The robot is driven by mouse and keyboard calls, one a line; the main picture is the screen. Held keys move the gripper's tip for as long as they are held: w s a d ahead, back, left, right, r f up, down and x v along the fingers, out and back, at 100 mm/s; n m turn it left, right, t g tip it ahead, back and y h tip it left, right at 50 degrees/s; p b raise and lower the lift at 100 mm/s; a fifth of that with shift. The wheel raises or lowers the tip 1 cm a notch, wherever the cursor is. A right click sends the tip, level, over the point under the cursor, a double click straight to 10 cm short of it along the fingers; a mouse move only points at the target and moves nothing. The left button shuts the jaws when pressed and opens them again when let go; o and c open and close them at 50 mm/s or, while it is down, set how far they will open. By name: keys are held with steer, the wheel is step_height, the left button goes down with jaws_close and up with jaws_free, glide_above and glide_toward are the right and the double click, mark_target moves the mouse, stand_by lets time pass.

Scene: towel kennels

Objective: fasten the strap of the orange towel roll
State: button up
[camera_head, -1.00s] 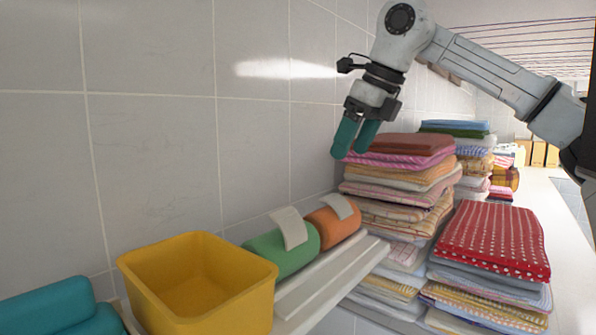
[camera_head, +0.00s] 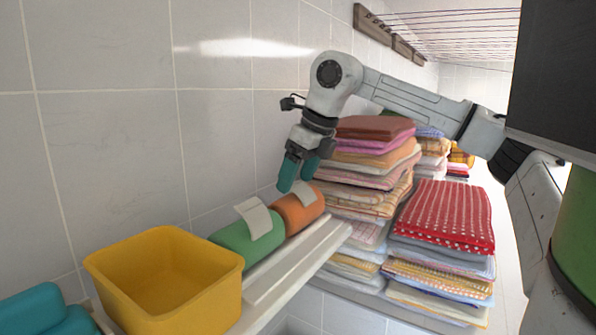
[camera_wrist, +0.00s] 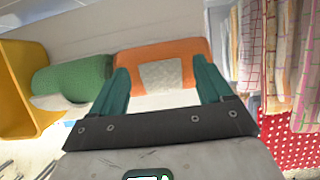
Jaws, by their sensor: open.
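The orange towel roll (camera_head: 291,211) lies on a pale slatted shelf near the tiled wall. Its light strap (camera_head: 305,193) stands up loose from its top in the head view. In the wrist view the orange roll (camera_wrist: 196,52) lies beyond my fingers, and its pale strap (camera_wrist: 161,75) shows between them. My gripper (camera_head: 297,176) has teal fingers and points down at the roll, right by the strap. It is open and empty in the wrist view (camera_wrist: 162,82). Whether a finger touches the strap I cannot tell.
A green roll (camera_head: 249,234) with its own raised strap (camera_head: 254,217) lies beside the orange one. A yellow bin (camera_head: 212,290) stands left of it. Stacks of folded towels (camera_head: 366,168) rise close on the right, with a red dotted towel (camera_head: 445,217) on one.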

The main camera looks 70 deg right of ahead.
mark_target(299, 186)
steer(key=c, duration=1.1)
steer(key=shift+o, duration=0.2)
steer(key=shift+w+d+f+g, duration=0.1)
steer(key=shift+w+f+g, duration=0.3)
steer(key=shift+g, duration=0.3)
steer(key=shift+w+d+f+g+y, duration=0.15)
steer(key=shift+w+g+y, duration=0.15)
steer(key=shift+g, duration=0.4)
steer(key=o, duration=1.1)
steer(key=shift+c, duration=0.2)
step_height(299, 186, up, 11)
steer(key=s+b, duration=0.1)
steer(key=b, duration=0.1)
steer(key=shift+s+a, duration=0.2)
steer(key=shift+a, duration=0.05)
steer(key=shift+s+f, duration=0.1)
steer(key=shift+f, duration=0.1)
